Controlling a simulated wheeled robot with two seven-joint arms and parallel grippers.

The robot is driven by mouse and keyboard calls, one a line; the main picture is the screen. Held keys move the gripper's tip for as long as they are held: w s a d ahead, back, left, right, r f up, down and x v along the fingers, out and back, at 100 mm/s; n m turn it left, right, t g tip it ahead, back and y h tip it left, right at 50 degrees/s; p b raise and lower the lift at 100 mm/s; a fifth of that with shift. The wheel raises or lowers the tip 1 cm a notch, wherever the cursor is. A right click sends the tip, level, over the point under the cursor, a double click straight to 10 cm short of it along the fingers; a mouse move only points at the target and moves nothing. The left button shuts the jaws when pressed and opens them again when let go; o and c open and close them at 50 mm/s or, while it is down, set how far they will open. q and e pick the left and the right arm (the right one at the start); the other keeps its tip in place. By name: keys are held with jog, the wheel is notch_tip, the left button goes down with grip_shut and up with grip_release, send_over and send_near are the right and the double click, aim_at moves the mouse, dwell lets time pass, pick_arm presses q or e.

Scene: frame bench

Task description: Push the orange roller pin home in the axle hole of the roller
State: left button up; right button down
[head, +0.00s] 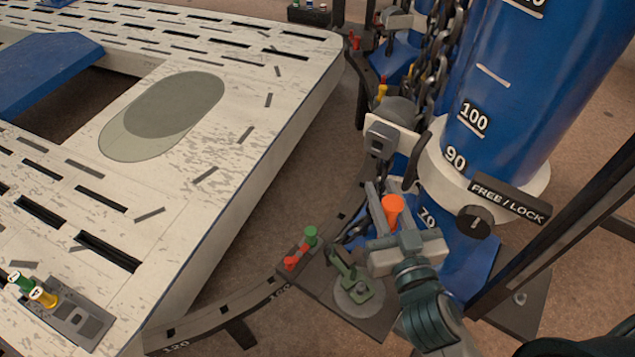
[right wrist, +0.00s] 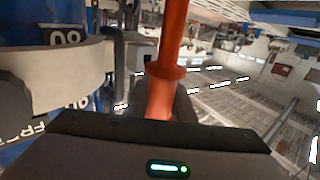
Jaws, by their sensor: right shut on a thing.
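The orange roller pin (head: 393,205) is between the fingers of my right gripper (head: 388,196), which is shut on it. Its round orange top shows in the head view; its lower part is hidden. In the right wrist view the orange pin (right wrist: 172,40) is a long shaft with a collar. I cannot make out the roller or its axle hole for certain; a dark grey rounded part (head: 397,110) beside the blue column, above the gripper in the head view, may be it. The pin appears apart from that part. My left gripper is not in view.
The blue column (head: 530,90) with its white collar and FREE/LOCK knob (head: 474,222) stands close right of the gripper. A chain (head: 440,60) hangs beside it. A green clamp (head: 350,277) and a curved rail (head: 245,312) lie below left. The slotted white table (head: 230,60) fills the left.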

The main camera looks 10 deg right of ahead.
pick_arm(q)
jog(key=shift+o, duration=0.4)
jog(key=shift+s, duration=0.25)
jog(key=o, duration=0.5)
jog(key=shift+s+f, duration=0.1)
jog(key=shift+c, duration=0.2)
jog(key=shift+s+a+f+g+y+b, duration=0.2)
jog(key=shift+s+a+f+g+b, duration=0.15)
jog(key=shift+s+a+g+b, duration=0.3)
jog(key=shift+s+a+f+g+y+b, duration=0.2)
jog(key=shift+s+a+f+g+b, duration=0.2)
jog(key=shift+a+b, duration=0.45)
pick_arm(e)
jog(key=w+a+n+y, duration=0.1)
jog(key=a+n+y, duration=0.5)
jog(key=n, duration=0.7)
jog(key=w+a+r+n+g+y, duration=0.1)
jog(key=w+a+n+y, duration=0.1)
jog(key=a+n+y, duration=0.4)
jog(key=shift+a+r+n+y, duration=0.25)
jog(key=shift+n+y, duration=1.85)
jog(key=shift+n, duration=1.8)
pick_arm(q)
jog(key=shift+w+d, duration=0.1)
